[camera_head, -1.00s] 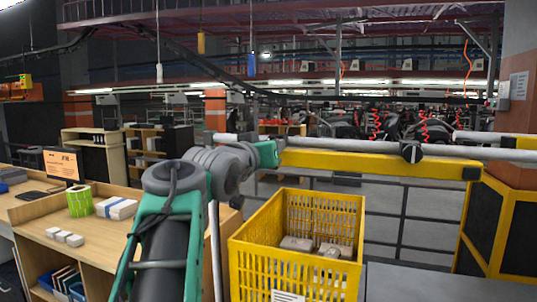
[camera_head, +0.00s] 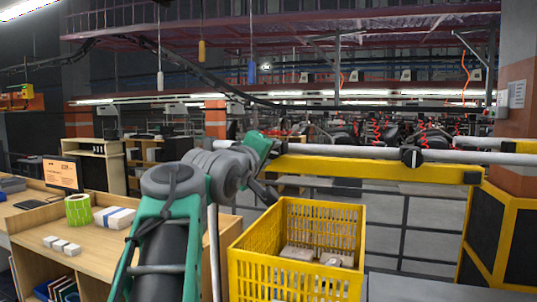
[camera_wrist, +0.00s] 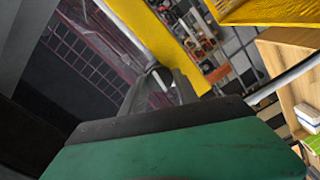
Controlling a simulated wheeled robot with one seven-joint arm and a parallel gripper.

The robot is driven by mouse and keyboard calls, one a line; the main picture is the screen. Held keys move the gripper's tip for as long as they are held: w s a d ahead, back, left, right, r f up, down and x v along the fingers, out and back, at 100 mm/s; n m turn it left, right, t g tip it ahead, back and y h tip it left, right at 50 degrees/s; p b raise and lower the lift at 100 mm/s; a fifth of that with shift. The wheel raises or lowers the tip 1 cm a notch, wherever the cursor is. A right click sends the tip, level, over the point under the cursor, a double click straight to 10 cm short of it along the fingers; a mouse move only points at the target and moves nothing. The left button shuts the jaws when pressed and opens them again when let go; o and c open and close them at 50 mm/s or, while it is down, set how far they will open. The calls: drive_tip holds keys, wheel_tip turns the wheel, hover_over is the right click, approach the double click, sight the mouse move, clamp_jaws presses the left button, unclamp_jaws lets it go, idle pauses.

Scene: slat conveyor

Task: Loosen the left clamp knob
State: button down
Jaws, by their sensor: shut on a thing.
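My gripper (camera_head: 274,148) is at the left end of the grey rail in the head view, its green body tilted. In the wrist view the dark fingers of my gripper (camera_wrist: 160,78) are shut around the left clamp knob (camera_wrist: 154,70), of which only a small greyish part shows between them. In the head view my gripper and wrist hide this knob. A second, dark clamp knob with a white mark (camera_head: 411,157) sits on the rail farther right, apart from my gripper.
The grey rail (camera_head: 350,151) runs along a yellow beam (camera_head: 380,168). A yellow crate (camera_head: 300,270) with several grey parts stands below, close to my arm. A wooden bench (camera_head: 120,245) with boxes and a green roll is at the left.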

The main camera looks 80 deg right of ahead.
drive_tip(key=shift+n, duration=1.1)
drive_tip(key=c, duration=0.9)
unclamp_jaws()
drive_tip(key=shift+w+a+b, duration=0.2)
drive_tip(key=shift+a+b, duration=0.3)
drive_tip(key=shift+a, duration=1.5)
drive_tip(key=shift+w+a+b, duration=0.15)
drive_tip(key=shift+a+b, duration=0.35)
drive_tip(key=shift+a, duration=1.45)
